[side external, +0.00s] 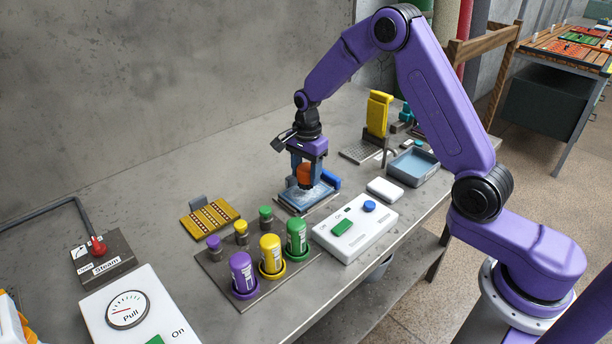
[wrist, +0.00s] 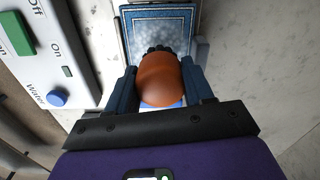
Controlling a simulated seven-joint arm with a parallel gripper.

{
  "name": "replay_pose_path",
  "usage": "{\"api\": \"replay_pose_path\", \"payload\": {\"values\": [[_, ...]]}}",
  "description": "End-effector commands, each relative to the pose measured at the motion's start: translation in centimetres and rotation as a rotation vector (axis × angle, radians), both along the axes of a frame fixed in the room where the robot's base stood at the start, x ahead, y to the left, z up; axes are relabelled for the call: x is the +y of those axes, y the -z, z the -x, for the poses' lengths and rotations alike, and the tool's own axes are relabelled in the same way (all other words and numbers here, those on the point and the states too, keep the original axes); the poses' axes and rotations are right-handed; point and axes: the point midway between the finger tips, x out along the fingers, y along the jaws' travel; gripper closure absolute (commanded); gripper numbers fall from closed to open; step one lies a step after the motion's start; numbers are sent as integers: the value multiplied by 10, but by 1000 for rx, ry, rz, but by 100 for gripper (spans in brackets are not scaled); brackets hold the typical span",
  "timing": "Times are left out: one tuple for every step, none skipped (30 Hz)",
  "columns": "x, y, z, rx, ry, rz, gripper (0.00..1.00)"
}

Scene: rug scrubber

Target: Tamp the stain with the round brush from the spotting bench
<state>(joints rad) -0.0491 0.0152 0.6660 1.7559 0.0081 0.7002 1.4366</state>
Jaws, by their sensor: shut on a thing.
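My gripper (side external: 305,172) is shut on the round brush (side external: 304,179), whose rounded orange handle sits between the two fingers. In the wrist view the orange brush (wrist: 160,82) shows dark bristles at its far end. The brush is over a blue rug piece (side external: 292,199) on a board at the middle of the bench. The rug also shows in the wrist view (wrist: 160,24) with a pale, mottled surface and a blue border. I cannot tell whether the bristles touch the rug. I cannot make out the stain clearly; the brush hides part of the rug.
A white Water switch box (side external: 352,232) stands close in front of the rug. A rack holds purple, yellow and green bottles (side external: 271,256). A brown-yellow slotted block (side external: 210,218) lies left. A blue-grey basin (side external: 412,167) and yellow upright piece (side external: 377,114) stand right. The bench behind is clear.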

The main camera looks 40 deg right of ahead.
Motion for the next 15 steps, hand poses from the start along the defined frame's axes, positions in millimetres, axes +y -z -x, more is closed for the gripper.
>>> {"api": "replay_pose_path", "payload": {"values": [[0,-4,-1,-2,0,0,75],[0,-5,-1,-2,0,0,75],[0,-8,-1,-2,0,0,75],[0,-10,-1,-2,0,0,75],[0,-12,-1,-2,0,0,75],[0,-14,-1,-2,0,0,75],[0,-16,-1,-2,0,0,75],[0,-18,-1,-2,0,0,75],[0,-20,-1,-2,0,0,75],[0,-22,-1,-2,0,0,75],[0,-23,0,-2,0,0,75],[0,-26,0,-2,0,0,75],[0,-28,-1,-3,0,0,75],[0,-30,-1,-3,0,1,75],[0,-32,-1,-3,0,1,75]]}}
